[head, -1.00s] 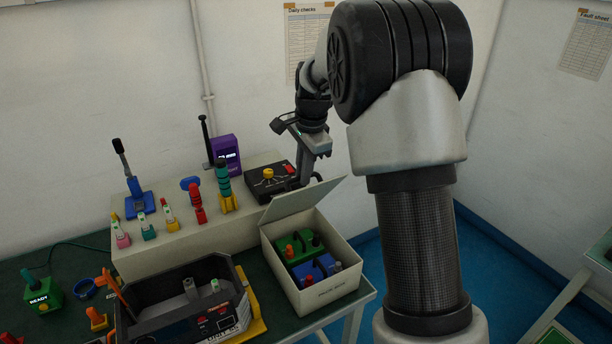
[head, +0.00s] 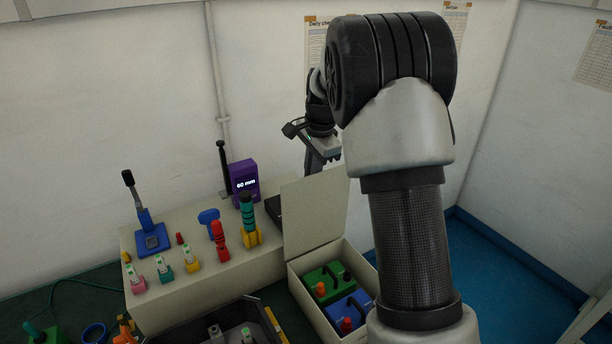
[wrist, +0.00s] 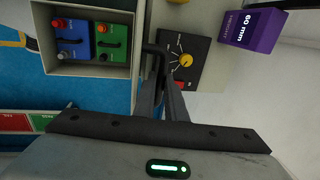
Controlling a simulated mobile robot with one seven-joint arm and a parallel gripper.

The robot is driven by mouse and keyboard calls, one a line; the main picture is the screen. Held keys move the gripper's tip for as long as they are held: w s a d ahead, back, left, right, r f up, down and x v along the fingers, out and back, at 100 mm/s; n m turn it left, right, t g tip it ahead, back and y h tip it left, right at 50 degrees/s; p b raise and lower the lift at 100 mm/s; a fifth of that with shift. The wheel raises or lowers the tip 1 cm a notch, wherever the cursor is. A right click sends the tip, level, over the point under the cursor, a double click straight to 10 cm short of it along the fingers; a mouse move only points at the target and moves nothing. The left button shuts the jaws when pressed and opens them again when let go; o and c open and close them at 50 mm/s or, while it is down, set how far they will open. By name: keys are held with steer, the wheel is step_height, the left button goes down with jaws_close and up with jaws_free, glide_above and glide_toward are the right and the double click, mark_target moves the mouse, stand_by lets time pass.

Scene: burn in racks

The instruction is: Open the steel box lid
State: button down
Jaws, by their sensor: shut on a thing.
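The steel box (head: 318,313) is a cream open-topped box at the right end of the bench. Its lid (head: 315,208) stands close to upright at the back of the box. In the wrist view the box (wrist: 88,71) shows open from above, with the lid (wrist: 140,60) seen nearly edge-on beside it. A thin black handle (wrist: 153,47) sticks out from the lid. My gripper (wrist: 170,88) is shut on this handle. In the head view my gripper (head: 318,158) is behind the lid, its fingertips hidden.
Green (head: 328,282) and blue (head: 348,310) modules sit inside the box. A purple display reading 60 mm (head: 245,184) stands on the cream rack left of the lid. A black knob panel (wrist: 186,62) is close beside my fingers. The wall is behind.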

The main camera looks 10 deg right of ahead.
steer(key=shift+w+a+f, duration=0.25)
steer(key=shift+f, duration=0.15)
steer(key=c, duration=1.8)
jaws_free()
steer(key=shift+w+r, duration=0.1)
steer(key=shift+r, duration=0.1)
steer(key=shift+w+d+r, duration=0.1)
steer(key=shift+r, duration=0.1)
steer(key=s+r, duration=0.1)
steer(key=r, duration=0.4)
steer(key=s+r, duration=0.1)
steer(key=r, duration=0.5)
steer(key=s+d+r, duration=0.1)
steer(key=r, duration=0.4)
steer(key=shift+s+r, duration=0.15)
steer(key=shift+r, duration=0.2)
steer(key=shift+c, duration=0.3)
